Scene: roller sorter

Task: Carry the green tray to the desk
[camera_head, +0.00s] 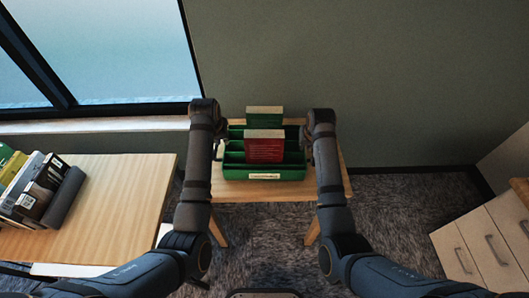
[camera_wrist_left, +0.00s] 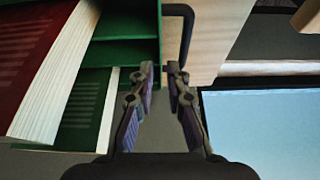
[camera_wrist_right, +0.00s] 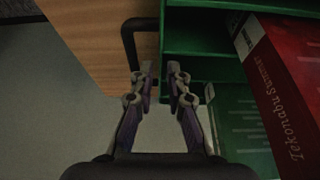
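The green tray (camera_head: 231,174) stands on a small wooden table, holding a red book (camera_head: 264,147) and a green book (camera_head: 264,115) upright. My left gripper (camera_head: 217,147) is at the tray's left side, and my right gripper (camera_head: 307,140) at its right side. In the left wrist view, my left gripper (camera_wrist_left: 160,69) has its fingertips slightly apart beside a black handle (camera_wrist_left: 188,35). In the right wrist view, my right gripper (camera_wrist_right: 160,69) looks the same beside another black handle (camera_wrist_right: 128,45).
A wooden desk (camera_head: 120,190) is on the left, with a row of books and boxes (camera_head: 35,185) at its left end; its right part is bare. The small table (camera_head: 330,190) stands near the wall. Drawers (camera_head: 480,245) are at the right, with carpet between.

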